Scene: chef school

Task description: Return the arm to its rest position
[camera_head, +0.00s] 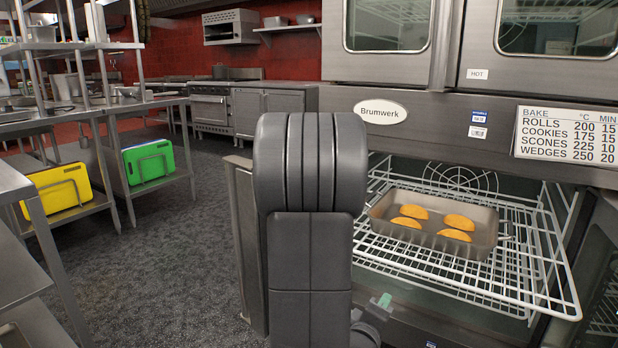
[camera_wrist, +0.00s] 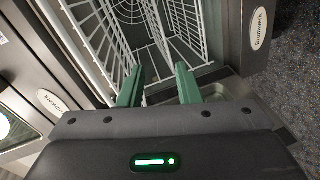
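My gripper (camera_wrist: 159,80) shows in the wrist view with its two green fingers apart and nothing between them. The fingers point toward white wire racks (camera_wrist: 120,40) inside the oven. In the head view my arm stands upright in the middle and hides part of the oven front; I cannot clearly make out the gripper there.
The lower Brumwerk oven (camera_head: 470,120) is open. A white wire rack (camera_head: 480,285) sticks out, bearing a metal pan (camera_head: 378,212) with several orange wedges (camera_head: 414,211). Steel tables (camera_head: 150,102) stand left, with yellow (camera_head: 62,190) and green (camera_head: 148,162) boards. Grey floor between is clear.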

